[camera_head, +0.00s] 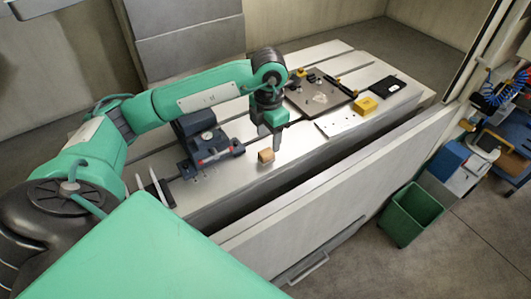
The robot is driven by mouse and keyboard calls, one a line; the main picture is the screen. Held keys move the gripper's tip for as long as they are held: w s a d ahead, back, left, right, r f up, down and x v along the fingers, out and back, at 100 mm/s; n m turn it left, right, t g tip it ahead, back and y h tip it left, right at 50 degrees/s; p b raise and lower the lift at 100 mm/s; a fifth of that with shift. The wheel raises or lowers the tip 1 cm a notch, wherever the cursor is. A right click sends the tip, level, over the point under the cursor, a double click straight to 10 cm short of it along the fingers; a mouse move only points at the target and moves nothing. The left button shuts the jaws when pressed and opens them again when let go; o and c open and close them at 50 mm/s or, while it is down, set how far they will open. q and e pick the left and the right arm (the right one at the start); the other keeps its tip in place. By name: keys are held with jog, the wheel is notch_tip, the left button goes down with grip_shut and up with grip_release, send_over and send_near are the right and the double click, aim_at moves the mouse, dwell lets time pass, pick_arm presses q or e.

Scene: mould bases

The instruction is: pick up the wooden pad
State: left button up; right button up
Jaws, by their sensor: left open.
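The wooden pad (265,156) is a small tan block on the near part of the grey metal machine table (310,150), right of the dark vise. My left gripper (277,143) points down just above and to the right of the pad, with its dark fingers low near the table. It is open, and I see nothing between its fingers. The fingers partly overlap in this view, so their exact gap and height over the table are hard to judge. The pad looks uncovered and apart from the gripper. I cannot make out my right gripper.
A dark vise (207,143) stands left of the pad. Behind to the right are a dark plate (318,98), a yellow block (365,106) and a black plate (388,86). A long pale panel (330,195) bounds the near side. A green bin (410,214) stands on the floor.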

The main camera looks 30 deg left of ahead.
aim_at(269, 151)
pick_arm(q)
jog(key=shift+f, duration=0.4)
jog(key=shift+s+d+f+p, duration=0.1)
jog(key=shift+d+f+p, duration=0.05)
jog(key=shift+f+p, duration=0.25)
notch_tip(269, 151, down, 4)
jog(key=shift+r+p, duration=0.2)
jog(key=shift+p, duration=0.45)
jog(key=shift+f, duration=0.5)
jog(key=c, duration=1.1)
pick_arm(e)
jog(key=shift+w+a+r, duration=0.3)
jog(key=shift+r, duration=0.25)
jog(key=shift+w+a+r, duration=0.25)
jog(key=shift+w+r, duration=0.05)
jog(key=shift+r, duration=0.25)
